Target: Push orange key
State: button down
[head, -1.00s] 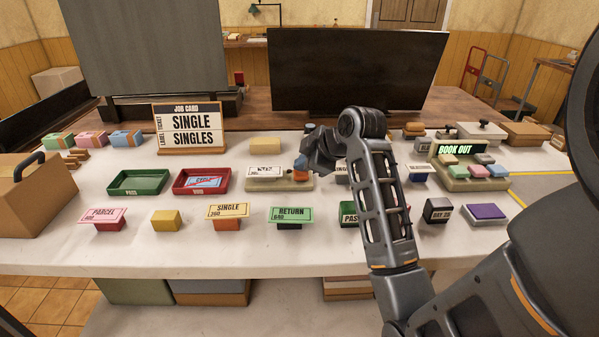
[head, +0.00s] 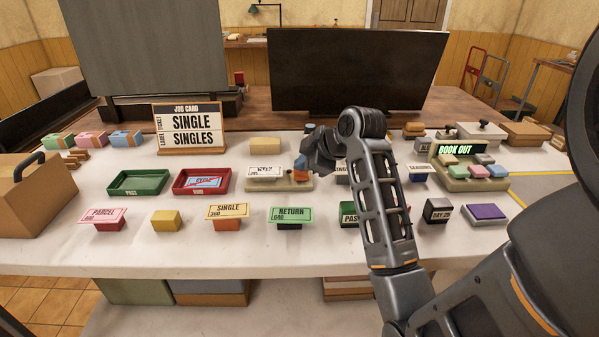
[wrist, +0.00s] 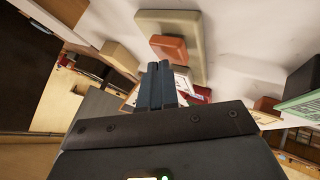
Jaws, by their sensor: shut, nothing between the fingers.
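The orange key (head: 301,176) sits at the right end of a low beige base (head: 268,184), partly covered by my gripper in the head view. A white card lies over the left part of the base. In the wrist view the orange key (wrist: 168,47) shows on the beige base (wrist: 145,15), just beyond the fingertips. My gripper (wrist: 160,68) is shut and empty, its two fingers together. In the head view my gripper (head: 302,162) is close above the key; I cannot tell whether it touches.
A red tray (head: 178,190) and a green tray (head: 120,187) stand left of the base. Card holders labelled SINGLE (head: 228,211) and RETURN (head: 291,215) stand in front. A keyed device reading BOOK OUT (head: 455,150) is at the right.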

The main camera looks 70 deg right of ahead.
aim_at(303, 174)
jog(key=shift+f, duration=0.1)
dwell(0.3)
jog(key=shift+f, duration=0.35)
jog(key=shift+r, duration=0.1)
jog(key=shift+r+p, duration=0.3)
jog(key=shift+p, duration=0.05)
dwell(0.4)
notch_tip(303, 174, up, 6)
jog(key=p, duration=0.6)
jog(key=shift+r, duration=0.1)
